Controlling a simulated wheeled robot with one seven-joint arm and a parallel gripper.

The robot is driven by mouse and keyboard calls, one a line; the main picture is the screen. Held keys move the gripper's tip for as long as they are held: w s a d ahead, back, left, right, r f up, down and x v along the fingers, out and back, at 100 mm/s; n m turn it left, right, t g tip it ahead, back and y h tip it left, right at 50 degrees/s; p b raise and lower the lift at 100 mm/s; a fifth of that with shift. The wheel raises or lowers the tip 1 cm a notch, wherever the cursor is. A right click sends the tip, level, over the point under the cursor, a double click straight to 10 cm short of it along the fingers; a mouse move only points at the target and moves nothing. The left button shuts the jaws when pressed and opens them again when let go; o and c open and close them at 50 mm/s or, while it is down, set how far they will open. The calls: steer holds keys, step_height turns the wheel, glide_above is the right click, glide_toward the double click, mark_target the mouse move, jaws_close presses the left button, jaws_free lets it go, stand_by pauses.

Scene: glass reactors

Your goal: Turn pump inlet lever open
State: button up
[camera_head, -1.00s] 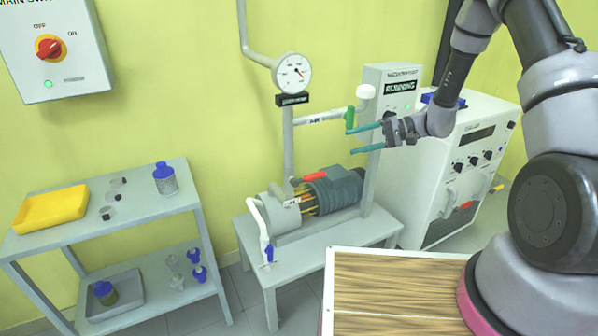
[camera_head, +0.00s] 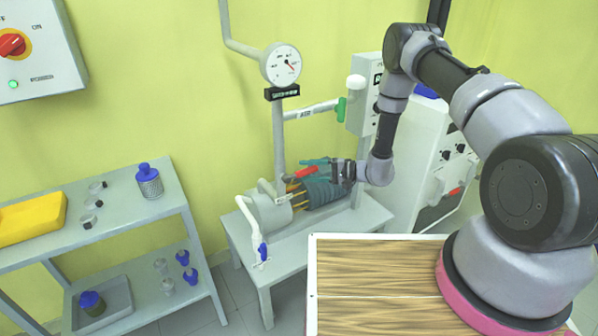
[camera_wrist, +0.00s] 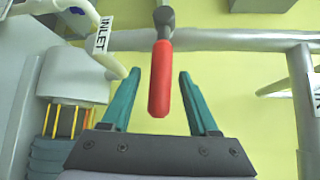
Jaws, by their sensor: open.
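The red inlet lever (camera_head: 306,172) sits above the pump (camera_head: 300,200), on the pipework at its top. In the wrist view the red lever (camera_wrist: 160,78) points down the picture from a dark grey pivot, with an INLET tag (camera_wrist: 103,35) to its left. My gripper (camera_head: 308,166) is at the lever, with its teal fingers spread. In the wrist view the fingers of my gripper (camera_wrist: 159,88) stand on either side of the lever, with a gap on both sides. The lever's depth between the fingers is hard to judge.
A pressure gauge (camera_head: 281,65) stands on the vertical pipe behind the pump. A green lever (camera_head: 341,109) is on the upper pipe and a blue one (camera_head: 262,251) on the front hose. The white cabinet (camera_head: 425,160) is right. A shelf (camera_head: 120,215) stands left.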

steer(key=shift+x, duration=1.65)
jaws_close()
